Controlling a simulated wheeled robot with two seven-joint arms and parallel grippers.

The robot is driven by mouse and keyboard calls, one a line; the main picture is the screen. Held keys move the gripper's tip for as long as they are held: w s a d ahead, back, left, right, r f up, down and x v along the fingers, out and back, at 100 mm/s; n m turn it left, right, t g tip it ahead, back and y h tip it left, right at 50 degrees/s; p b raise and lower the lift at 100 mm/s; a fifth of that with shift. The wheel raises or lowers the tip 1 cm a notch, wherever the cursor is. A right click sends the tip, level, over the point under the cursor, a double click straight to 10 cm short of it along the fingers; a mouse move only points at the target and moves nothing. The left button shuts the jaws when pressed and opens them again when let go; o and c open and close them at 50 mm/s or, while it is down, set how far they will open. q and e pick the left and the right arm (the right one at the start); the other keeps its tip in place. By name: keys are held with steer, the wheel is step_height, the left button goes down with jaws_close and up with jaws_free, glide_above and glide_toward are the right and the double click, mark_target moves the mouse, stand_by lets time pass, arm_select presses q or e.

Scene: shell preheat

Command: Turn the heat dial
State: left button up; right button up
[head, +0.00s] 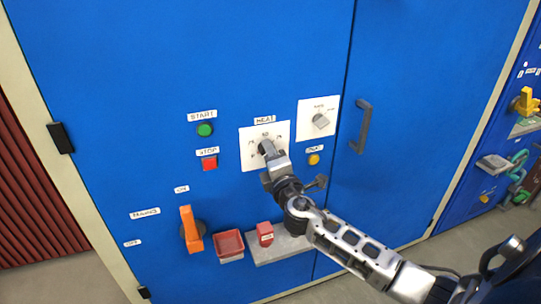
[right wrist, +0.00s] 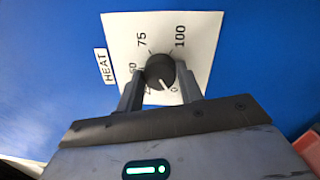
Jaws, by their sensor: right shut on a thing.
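The heat dial (right wrist: 159,70) is a round dark knob on a white plate (right wrist: 120,35) marked with numbers, 75 and 100 among them. A white pointer line on the knob points to the lower right in the right wrist view, towards a mark that looks like 0. My right gripper (right wrist: 160,90) has one finger on each side of the knob and is shut on it. My left gripper is not in view.
Around the dial on the blue cabinet are a green START button (head: 205,130), a red STOP button (head: 210,163), a yellow button (head: 314,159) and a grey selector knob (head: 320,121). An orange mains handle (head: 191,229), red tray (head: 230,244) and door handle (head: 361,126) stick out.

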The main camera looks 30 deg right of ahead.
steer(key=o, duration=1)
steer(key=shift+s, duration=0.15)
steer(key=shift+b+v, duration=1.35)
steer(key=shift+v, duration=6.5)
steer(key=shift+f, duration=0.15)
steer(key=s+a+f+m+g+y, duration=0.2)
steer(key=s+a+f+m+y, duration=0.1)
steer(key=a+f+m, duration=0.2)
steer(key=s+a+f+m+g+y, duration=0.2)
steer(key=s+a+f+m+g, duration=0.1)
steer(key=f, duration=0.4)
steer(key=s+a+f+m+g+y, duration=0.2)
steer(key=s+a+f+m+y, duration=0.1)
steer(key=a+f+m, duration=0.3)
steer(key=shift+s+a+f+m+y, duration=0.15)
steer(key=shift+s+a+m, duration=0.15)
steer(key=shift+a, duration=0.25)
steer(key=shift+s+a+r+m+y, duration=0.1)
steer(key=shift+s+a+m+y, duration=0.1)
steer(key=shift+s+a, duration=0.3)
